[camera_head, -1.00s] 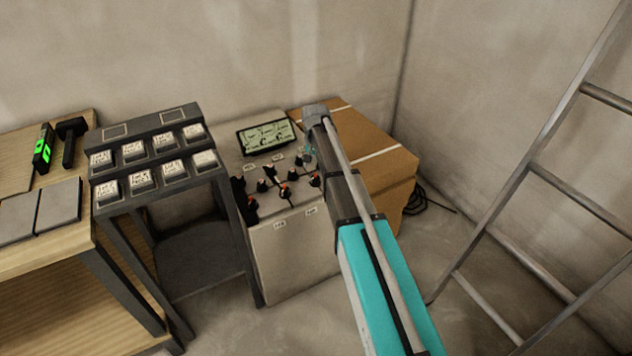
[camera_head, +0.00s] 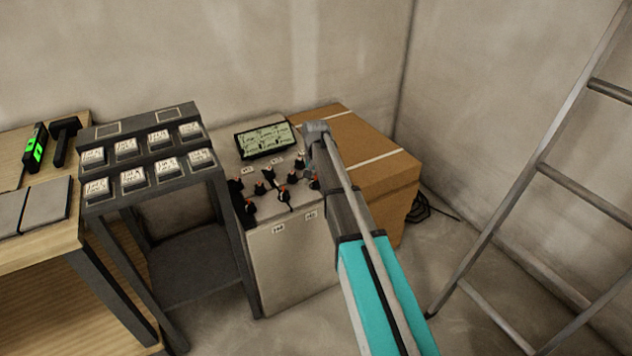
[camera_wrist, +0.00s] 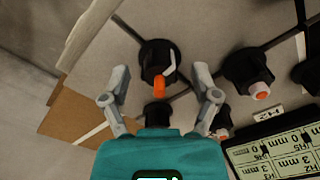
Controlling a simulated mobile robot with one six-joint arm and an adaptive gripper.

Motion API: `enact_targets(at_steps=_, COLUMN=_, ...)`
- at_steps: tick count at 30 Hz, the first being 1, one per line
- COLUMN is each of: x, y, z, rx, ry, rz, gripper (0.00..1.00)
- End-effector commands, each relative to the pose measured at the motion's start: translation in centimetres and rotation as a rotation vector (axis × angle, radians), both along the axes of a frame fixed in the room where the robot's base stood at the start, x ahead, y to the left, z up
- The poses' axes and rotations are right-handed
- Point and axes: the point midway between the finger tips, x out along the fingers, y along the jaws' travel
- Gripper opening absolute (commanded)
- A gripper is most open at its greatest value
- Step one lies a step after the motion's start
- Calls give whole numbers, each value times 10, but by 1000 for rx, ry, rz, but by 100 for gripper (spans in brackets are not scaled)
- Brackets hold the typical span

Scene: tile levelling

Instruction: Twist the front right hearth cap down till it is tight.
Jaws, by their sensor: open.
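The hearth is a pale box (camera_head: 290,262) with several black caps with orange marks on top. At its right side a black cap (camera_head: 315,184) shows beside my arm; I take it as the front right one. In the wrist view a black cap with an orange mark and a pale hooked pointer (camera_wrist: 158,62) lies just beyond and between my fingertips. My gripper (camera_wrist: 161,76) is open, one finger to each side of it, with no clear contact. Another black cap (camera_wrist: 158,115) sits nearer my palm.
A display (camera_head: 264,139) stands at the hearth's back. Another cap (camera_wrist: 248,73) is close to my right-hand finger in the wrist view. A cardboard box (camera_head: 372,160) adjoins on the right, a dark rack (camera_head: 158,205) on the left. A ladder (camera_head: 510,190) leans farther right.

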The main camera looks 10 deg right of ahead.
Motion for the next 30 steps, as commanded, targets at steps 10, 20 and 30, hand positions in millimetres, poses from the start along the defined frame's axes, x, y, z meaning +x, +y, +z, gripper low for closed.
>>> enact_targets(at_steps=10, x=0, y=0, z=0, rx=0, ry=0, rz=0, gripper=58)
enact_targets(at_steps=20, x=0, y=0, z=0, rx=0, ry=0, rz=0, gripper=0)
enact_targets(at_steps=30, x=0, y=0, z=0, rx=-1, ry=-1, rz=40, gripper=0)
